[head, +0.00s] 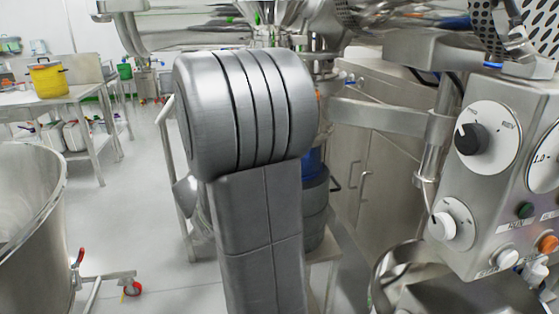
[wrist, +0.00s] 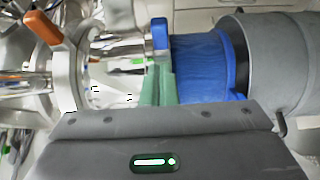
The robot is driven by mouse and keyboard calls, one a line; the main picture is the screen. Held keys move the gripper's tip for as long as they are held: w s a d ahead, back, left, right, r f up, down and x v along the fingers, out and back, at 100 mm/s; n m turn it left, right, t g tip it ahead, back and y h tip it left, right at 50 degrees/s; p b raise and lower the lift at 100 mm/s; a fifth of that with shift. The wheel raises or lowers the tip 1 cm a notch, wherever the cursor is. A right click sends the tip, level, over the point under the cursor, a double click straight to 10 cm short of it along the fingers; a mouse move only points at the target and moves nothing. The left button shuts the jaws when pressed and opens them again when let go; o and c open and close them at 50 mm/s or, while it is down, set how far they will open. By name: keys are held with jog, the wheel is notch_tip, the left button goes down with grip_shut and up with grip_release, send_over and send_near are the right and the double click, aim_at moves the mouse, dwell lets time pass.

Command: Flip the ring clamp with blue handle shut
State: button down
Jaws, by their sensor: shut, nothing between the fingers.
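In the wrist view, a blue piece (wrist: 159,34) that looks like the handle of the ring clamp stands against a bright metal ring, just left of a wide blue sleeve (wrist: 205,62). My gripper (wrist: 160,72) reaches up from the lower edge. Its greenish fingers are together and empty, directly below the blue piece in the picture. I cannot tell whether they touch it. How far the clamp stands open is unclear. In the head view my own arm covers the gripper and most of the clamp area.
An orange handle (wrist: 43,27) sits on another ring to the left in the wrist view. A grey cylinder (wrist: 265,60) adjoins the sleeve. In the head view, a control panel (head: 500,180) stands right, a steel vessel (head: 30,225) left; open floor lies between vessel and arm.

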jog(key=s+d+v, duration=0.1)
jog(key=v, duration=0.5)
jog(key=shift+s+a, duration=0.25)
jog(key=shift+s, duration=0.05)
jog(key=p+x, duration=0.2)
jog(key=x, duration=1.1)
dwell(0.4)
